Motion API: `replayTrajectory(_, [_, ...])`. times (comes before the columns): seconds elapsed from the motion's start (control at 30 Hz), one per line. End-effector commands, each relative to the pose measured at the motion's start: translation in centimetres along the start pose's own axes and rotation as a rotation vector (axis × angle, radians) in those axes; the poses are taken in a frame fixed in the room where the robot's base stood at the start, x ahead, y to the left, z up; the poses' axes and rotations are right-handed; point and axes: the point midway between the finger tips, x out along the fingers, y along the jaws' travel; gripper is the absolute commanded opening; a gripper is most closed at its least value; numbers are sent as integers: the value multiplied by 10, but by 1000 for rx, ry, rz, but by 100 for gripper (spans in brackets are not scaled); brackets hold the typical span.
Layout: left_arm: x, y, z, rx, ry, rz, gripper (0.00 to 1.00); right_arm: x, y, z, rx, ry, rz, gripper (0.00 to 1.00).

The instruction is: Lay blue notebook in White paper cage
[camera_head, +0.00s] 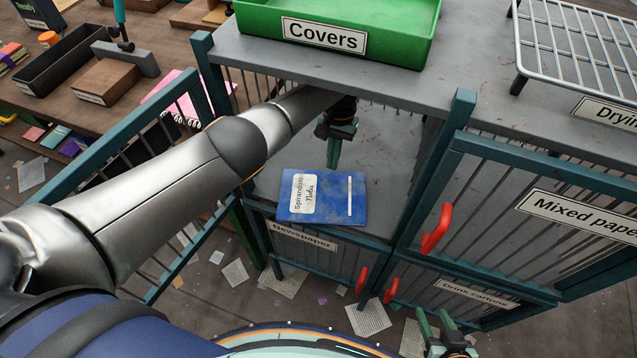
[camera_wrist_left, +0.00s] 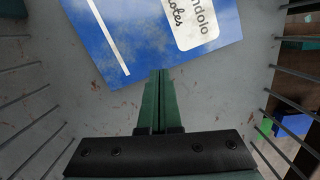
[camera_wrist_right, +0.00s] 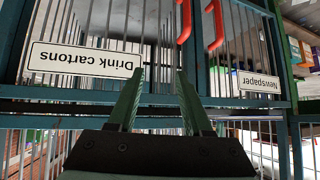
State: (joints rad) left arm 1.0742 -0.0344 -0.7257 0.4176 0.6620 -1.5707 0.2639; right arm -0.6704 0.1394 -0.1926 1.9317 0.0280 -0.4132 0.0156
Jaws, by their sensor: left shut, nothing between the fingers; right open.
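The blue notebook (camera_head: 333,202) lies flat, cover up, near the front edge of the grey floor of the upper left open cage (camera_head: 385,150). No "White paper" label is readable on this cage. The notebook also shows in the left wrist view (camera_wrist_left: 90,32). My left gripper (camera_head: 333,165) is inside the cage, just behind the notebook, fingers down, shut and empty. In the left wrist view its fingertips (camera_wrist_left: 158,73) are close to the notebook's edge; I cannot tell if they touch. My right gripper (camera_head: 436,314) is open and empty, low in front of the Drink cartons cage (camera_head: 450,290).
A barred door (camera_head: 110,175) stands open at the left. The Newspaper (camera_head: 310,255) and Mixed paper (camera_head: 560,210) cages have red handles. The green Covers tray (camera_head: 340,55) and a wire rack (camera_head: 580,45) sit on top. Loose papers litter the floor.

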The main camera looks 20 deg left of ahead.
Motion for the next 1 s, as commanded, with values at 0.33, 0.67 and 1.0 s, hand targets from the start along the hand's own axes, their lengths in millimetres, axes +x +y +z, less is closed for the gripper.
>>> replayTrajectory(0.33, [2, 0, 30, 2, -1, 1, 0, -26, 2, -16, 12, -13, 12, 50])
replayTrajectory(0.67, [9, -1, 67, 2, -2, 1, 0, -42, -1, -39, 12, -5, 8, 50])
replayTrajectory(1.0, [24, -1, 93, -1, -2, -2, 0, -49, -2, -48, 12, -3, 7, 50])
